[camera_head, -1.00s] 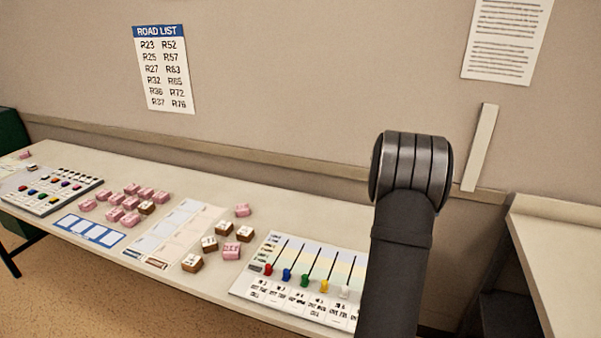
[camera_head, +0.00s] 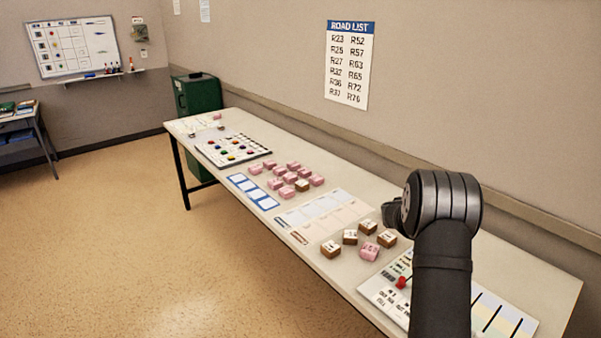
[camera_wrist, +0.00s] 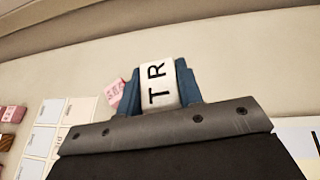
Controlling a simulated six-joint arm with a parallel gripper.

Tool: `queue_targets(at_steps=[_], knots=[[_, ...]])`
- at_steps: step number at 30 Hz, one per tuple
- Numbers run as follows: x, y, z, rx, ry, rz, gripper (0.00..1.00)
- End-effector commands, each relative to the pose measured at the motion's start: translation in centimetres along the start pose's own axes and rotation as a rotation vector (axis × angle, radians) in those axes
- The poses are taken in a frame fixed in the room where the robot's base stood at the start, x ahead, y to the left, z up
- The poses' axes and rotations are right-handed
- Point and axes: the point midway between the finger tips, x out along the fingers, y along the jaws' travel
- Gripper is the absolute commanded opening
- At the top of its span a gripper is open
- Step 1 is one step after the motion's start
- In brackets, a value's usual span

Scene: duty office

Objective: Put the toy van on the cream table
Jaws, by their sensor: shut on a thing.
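My gripper (camera_wrist: 156,78) shows in the wrist view with its two blue fingers shut on a white thing lettered TR (camera_wrist: 160,97). Only the lettered face shows, so I cannot tell from its shape whether it is the toy van. In the head view my dark arm stands over the right part of a long cream-topped table (camera_head: 386,187), and it hides the fingers and the held thing. In the wrist view the cream surface (camera_wrist: 50,78) lies behind the gripper. No other toy van is visible.
Several pink and brown blocks (camera_head: 388,237) lie on the table. A slider board (camera_head: 385,290) is beside my arm, and a board with coloured pieces (camera_head: 233,150) is farther left. A green cabinet (camera_head: 197,94) stands behind the far end. The floor (camera_head: 130,240) in front is clear.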

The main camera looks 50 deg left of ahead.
Motion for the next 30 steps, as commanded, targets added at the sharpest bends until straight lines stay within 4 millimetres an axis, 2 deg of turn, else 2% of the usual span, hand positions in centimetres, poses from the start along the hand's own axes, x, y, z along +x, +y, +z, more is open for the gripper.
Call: queue_targets(at_steps=[1, 3, 6, 9, 12, 17, 30], knots=[[-0.9, 3.0, -0.7, -0.017, 0.001, 0.04, 0.07], [-1.9, 6.3, -1.4, -0.036, 0.0, 0.085, 0.07], [-3.5, 10.3, -2.5, -0.061, -0.001, 0.14, 0.07], [-4.7, 13.2, -3.3, -0.079, -0.002, 0.182, 0.07], [-5.6, 15.1, -3.9, -0.091, -0.002, 0.209, 0.07], [-6.2, 17.1, -4.8, -0.099, -0.002, 0.228, 0.07], [-6.0, 25.8, -10.6, -0.098, -0.002, 0.229, 0.07]])
